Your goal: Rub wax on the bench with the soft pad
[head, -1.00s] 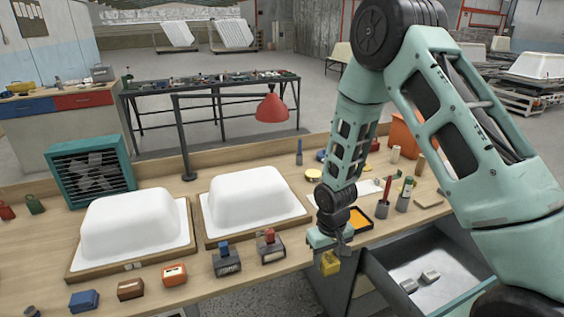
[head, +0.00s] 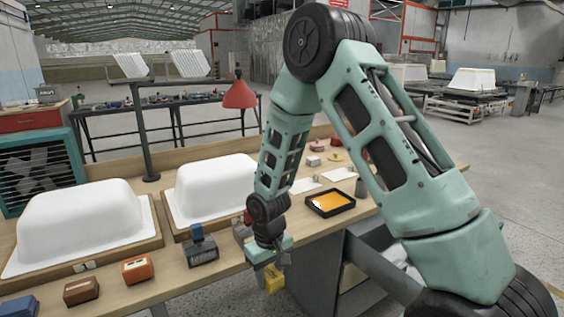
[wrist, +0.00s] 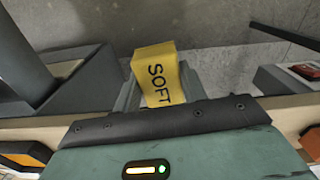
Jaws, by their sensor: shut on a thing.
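The yellow soft pad (head: 273,281) is held in my gripper (head: 269,264), which points down just off the bench's front edge. In the wrist view the pad (wrist: 158,78), marked SOFT, sits between the fingers (wrist: 156,98). The wooden bench (head: 308,232) runs across the head view, and the pad appears clear of its top. A black-rimmed shallow tray (head: 330,203) with an orange-yellow filling lies on the bench to the right of my gripper. I cannot tell whether that filling is wax.
Two white tub shells (head: 82,222) (head: 212,185) stand on wooden boards at the left. Small blocks, including an orange one (head: 137,270) and a blue-handled one (head: 200,248), line the front edge. A red lamp (head: 240,94) stands behind. My arm hides part of the right side.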

